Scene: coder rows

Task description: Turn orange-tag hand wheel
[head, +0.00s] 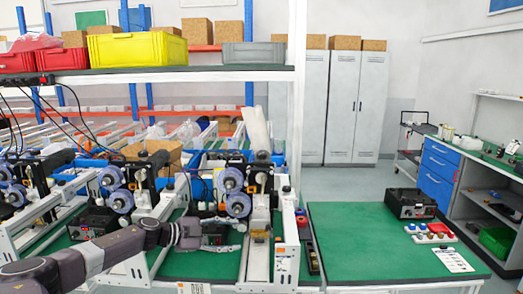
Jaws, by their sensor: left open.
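My left arm reaches in from the lower left. Its gripper (226,237) is open and empty, in front of the coder machine (262,200) at the end of the row. This coder carries two blue-grey reels, an upper one (230,180) and a lower one (238,205). A small yellow-orange part (259,236) shows low on its white upright, to the right of the gripper. I cannot clearly make out a hand wheel with an orange tag; it may be too small or hidden by the arm. My right gripper is not in view.
More coders with reels (122,201) stand to the left. A shelf (190,73) with crates and boxes spans above. To the right, a green-topped table (350,240) holds a black device (411,204) and small coloured parts. Floor is clear toward the grey lockers (342,105).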

